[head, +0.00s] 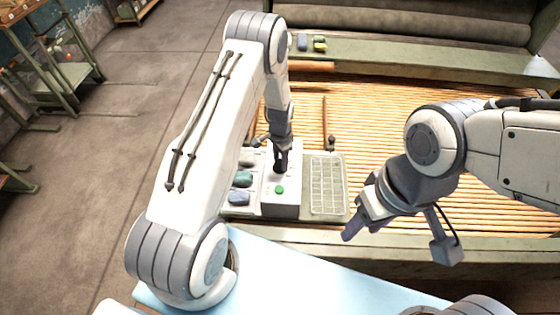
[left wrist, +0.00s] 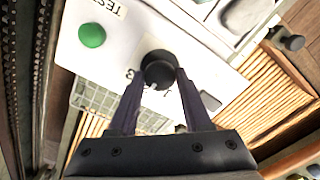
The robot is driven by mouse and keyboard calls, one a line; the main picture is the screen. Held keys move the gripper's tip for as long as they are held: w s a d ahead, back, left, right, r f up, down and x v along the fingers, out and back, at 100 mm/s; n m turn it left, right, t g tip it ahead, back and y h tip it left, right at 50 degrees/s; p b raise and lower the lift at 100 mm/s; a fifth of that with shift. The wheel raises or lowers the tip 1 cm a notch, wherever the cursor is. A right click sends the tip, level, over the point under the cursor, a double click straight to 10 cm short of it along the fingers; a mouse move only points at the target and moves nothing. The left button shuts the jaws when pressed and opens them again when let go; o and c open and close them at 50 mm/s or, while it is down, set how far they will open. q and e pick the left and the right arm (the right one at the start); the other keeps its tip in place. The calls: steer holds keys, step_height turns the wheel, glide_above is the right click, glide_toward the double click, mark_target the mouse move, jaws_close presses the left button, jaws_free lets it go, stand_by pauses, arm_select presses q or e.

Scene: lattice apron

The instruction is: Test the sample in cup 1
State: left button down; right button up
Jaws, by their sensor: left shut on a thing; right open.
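The white tester box (head: 283,208) stands on the bench. Its green button (head: 279,189) is near the front; the button also shows in the left wrist view (left wrist: 92,35) beside a TEST label. My left gripper (head: 281,165) points down over the box. In the left wrist view its fingers are shut on a round black knob (left wrist: 158,68), with a printed 3 beside it. The knob's pointer setting cannot be read. Left of the box are several coloured lumps, including a teal one (head: 244,178) and a blue one (head: 241,198); no cup numbers are legible. My right gripper (head: 358,222) is open and empty.
A pale grid rack (head: 327,185) stands right of the box. The slatted surface (head: 390,100) behind is mostly clear. A small dark knobbed piece (head: 331,143) stands behind the rack. Small blue and yellow items (head: 319,44) lie on the far ledge.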

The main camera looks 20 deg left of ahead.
mark_target(280, 162)
arm_select(q)
steer(key=n+b, duration=0.2)
steer(key=n, duration=0.3)
steer(key=n+b, duration=0.1)
steer(key=n, duration=0.4)
steer(key=shift+b, duration=0.35)
steer(key=shift+n, duration=0.3)
steer(key=shift+c, duration=1.7)
jaws_free()
step_height(280, 162, up, 10)
steer(key=b, duration=0.1)
steer(key=shift+r+b, duration=0.25)
steer(key=shift+b, duration=0.1)
